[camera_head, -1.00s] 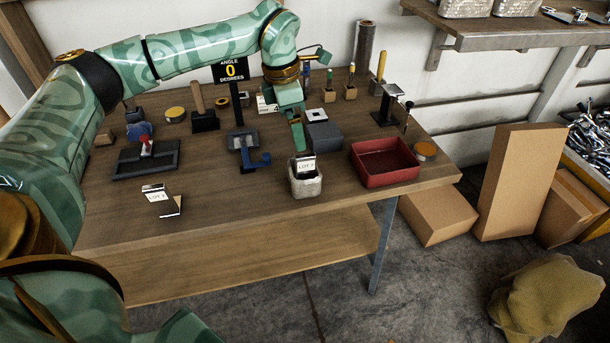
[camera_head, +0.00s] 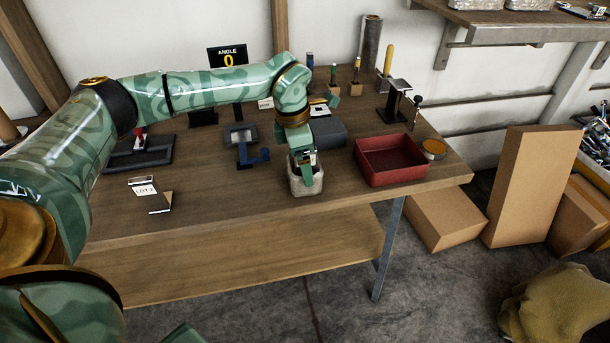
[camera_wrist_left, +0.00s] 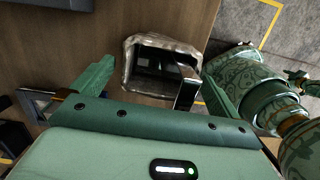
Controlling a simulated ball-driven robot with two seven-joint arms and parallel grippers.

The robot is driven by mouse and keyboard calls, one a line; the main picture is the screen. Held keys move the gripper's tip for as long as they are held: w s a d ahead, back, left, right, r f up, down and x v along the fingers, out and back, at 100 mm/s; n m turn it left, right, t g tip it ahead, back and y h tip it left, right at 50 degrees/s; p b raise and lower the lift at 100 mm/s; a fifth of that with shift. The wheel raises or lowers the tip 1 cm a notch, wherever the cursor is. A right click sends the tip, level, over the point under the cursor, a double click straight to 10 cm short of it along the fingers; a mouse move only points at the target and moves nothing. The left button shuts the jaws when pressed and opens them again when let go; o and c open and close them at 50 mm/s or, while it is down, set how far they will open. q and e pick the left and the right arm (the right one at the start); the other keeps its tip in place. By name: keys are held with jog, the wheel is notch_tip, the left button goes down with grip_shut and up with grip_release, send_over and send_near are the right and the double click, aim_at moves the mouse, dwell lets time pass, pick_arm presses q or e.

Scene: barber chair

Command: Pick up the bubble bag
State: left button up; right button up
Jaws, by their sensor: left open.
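The bubble bag (camera_head: 306,187) is a small pale, crinkled, open-topped bag standing near the front edge of the workbench. My left gripper (camera_head: 306,168) is directly over it, pointing down and hiding part of its top. In the left wrist view the bag (camera_wrist_left: 130,70) shows its crinkled rim and dark inside. There my left gripper (camera_wrist_left: 158,88) is open, with one finger on either side of the bag. Whether the fingers touch it, I cannot tell. My right gripper is not in view.
A blue-handled tool (camera_head: 250,156) and a lot card holder (camera_head: 146,190) are to the left. The bench (camera_head: 232,192) is clear around the bag's left side.

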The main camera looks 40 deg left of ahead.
pick_arm(q)
jog(key=c, duration=1.1)
jog(key=shift+r, duration=0.15)
